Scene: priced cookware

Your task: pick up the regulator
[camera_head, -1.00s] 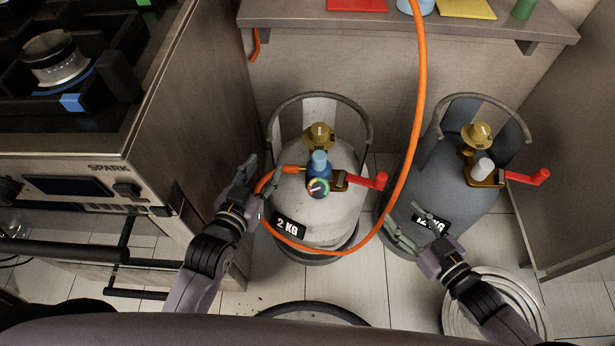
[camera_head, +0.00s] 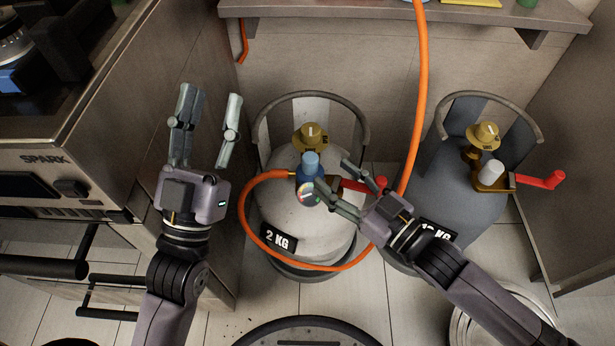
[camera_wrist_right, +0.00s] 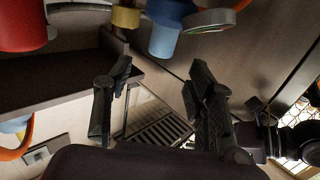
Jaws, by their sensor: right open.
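The regulator (camera_head: 307,178) is blue with a light blue knob and a round coloured gauge. It sits at the valve of the white 2 KG gas cylinder (camera_head: 290,212), with the orange hose (camera_head: 250,208) joined to its left side. It also shows at the top of the right wrist view (camera_wrist_right: 168,28), beside its gauge. My right gripper (camera_head: 336,177) is open, its fingertips just right of the regulator near the red lever (camera_head: 366,185); one finger partly overlaps the gauge. My left gripper (camera_head: 210,110) is open and empty, raised left of the white cylinder.
A grey gas cylinder (camera_head: 448,208) with a brass valve and red lever stands at right. The stove (camera_head: 70,160) is at left, a shelf (camera_head: 400,10) at the back. The orange hose hangs down between the cylinders. A coil (camera_head: 470,315) lies at lower right.

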